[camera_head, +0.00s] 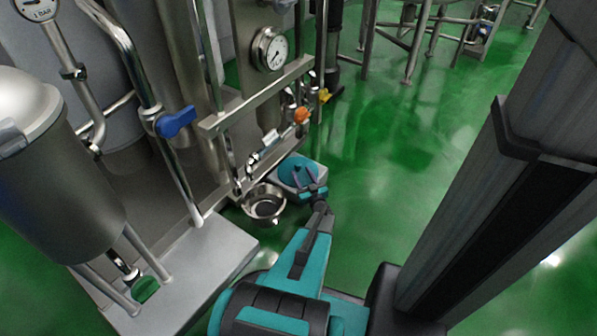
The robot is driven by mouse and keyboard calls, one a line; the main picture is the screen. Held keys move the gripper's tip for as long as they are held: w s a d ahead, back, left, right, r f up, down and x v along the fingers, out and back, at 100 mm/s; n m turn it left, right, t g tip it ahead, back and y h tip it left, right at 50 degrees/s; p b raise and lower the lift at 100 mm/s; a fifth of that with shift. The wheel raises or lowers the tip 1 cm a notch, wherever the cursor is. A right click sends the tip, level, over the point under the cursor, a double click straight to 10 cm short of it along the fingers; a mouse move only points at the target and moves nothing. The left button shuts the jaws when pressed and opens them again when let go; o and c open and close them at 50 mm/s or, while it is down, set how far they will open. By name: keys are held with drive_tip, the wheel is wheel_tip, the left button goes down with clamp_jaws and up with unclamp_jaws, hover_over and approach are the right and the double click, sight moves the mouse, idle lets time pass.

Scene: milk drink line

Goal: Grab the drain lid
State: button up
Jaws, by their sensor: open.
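A round silver metal piece (264,204) with a raised rim and a dark centre sits low beside the steel frame, near the corner of the grey plinth. It looks like the drain, and I cannot tell its lid apart from it. My gripper (307,176) is at the end of my teal arm, just right of and beyond this round piece. Its jaws are open, and I see nothing held between them. They show against a teal and grey shape, so their exact height and gap to the round piece are unclear.
A steel frame with a gauge (270,48), a blue-handled valve (176,122) and an orange knob (301,115) stands close on the left. A tank (62,165) stands over the grey plinth (205,262). Open green floor (400,170) lies to the right.

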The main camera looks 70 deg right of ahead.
sight(299, 168)
drive_tip(key=shift+d, duration=0.1)
drive_tip(key=shift+b+x, duration=0.85)
drive_tip(key=shift+x, duration=0.25)
drive_tip(key=shift+b+x, duration=0.55)
drive_tip(key=shift+x, duration=0.85)
drive_tip(key=shift+r, duration=0.2)
clamp_jaws()
